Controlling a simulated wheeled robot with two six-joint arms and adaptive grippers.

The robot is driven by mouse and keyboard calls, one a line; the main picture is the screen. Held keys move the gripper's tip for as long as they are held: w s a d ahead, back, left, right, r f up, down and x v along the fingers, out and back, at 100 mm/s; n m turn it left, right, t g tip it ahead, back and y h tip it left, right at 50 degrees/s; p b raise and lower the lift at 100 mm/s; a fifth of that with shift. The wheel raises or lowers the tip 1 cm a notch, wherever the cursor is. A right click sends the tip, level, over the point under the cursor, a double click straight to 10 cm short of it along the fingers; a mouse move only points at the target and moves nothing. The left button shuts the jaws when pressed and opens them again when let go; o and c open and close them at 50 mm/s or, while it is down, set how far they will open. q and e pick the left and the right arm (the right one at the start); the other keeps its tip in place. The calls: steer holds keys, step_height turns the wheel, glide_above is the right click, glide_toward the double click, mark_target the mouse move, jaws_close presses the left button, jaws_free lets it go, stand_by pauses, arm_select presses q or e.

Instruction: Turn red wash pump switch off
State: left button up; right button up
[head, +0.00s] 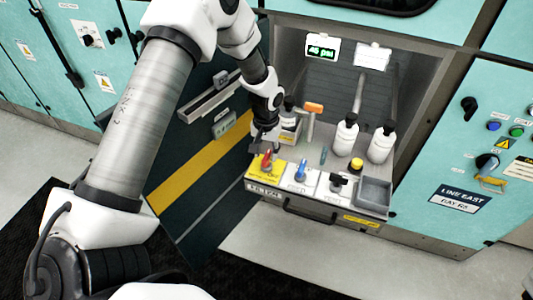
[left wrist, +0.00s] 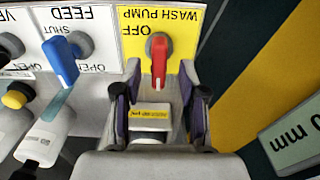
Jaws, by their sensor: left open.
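The red wash pump switch (head: 266,162) is a red lever on a yellow panel at the left end of the shelf. In the left wrist view the red lever (left wrist: 160,57) hangs down from its pivot on the yellow WASH PUMP plate (left wrist: 187,17). The word OFF stands upside down at the left of the pivot. My left gripper (head: 264,141) is just behind and above the switch in the head view. It is open, and in the left wrist view its fingers (left wrist: 160,98) stand on both sides of the lever's lower end, apart from it. My right gripper is not in view.
A blue FEED lever (head: 300,169) and a black knob (head: 337,183) sit right of the switch. White bottles (head: 346,136) and an orange-topped item (head: 313,108) stand behind. A dark open door with a yellow stripe (head: 205,155) is close on the left.

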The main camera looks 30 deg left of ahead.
arm_select(q)
steer(key=shift+w+d+f, duration=0.1)
steer(key=shift+f, duration=0.6)
jaws_close()
steer(key=shift+m, duration=0.4)
steer(key=m+p, duration=0.1)
steer(key=m, duration=0.1)
steer(key=shift+m, duration=0.3)
steer(key=m, duration=0.4)
steer(key=shift+p, duration=0.35)
steer(key=m, duration=1)
steer(key=shift+m, duration=0.3)
jaws_free()
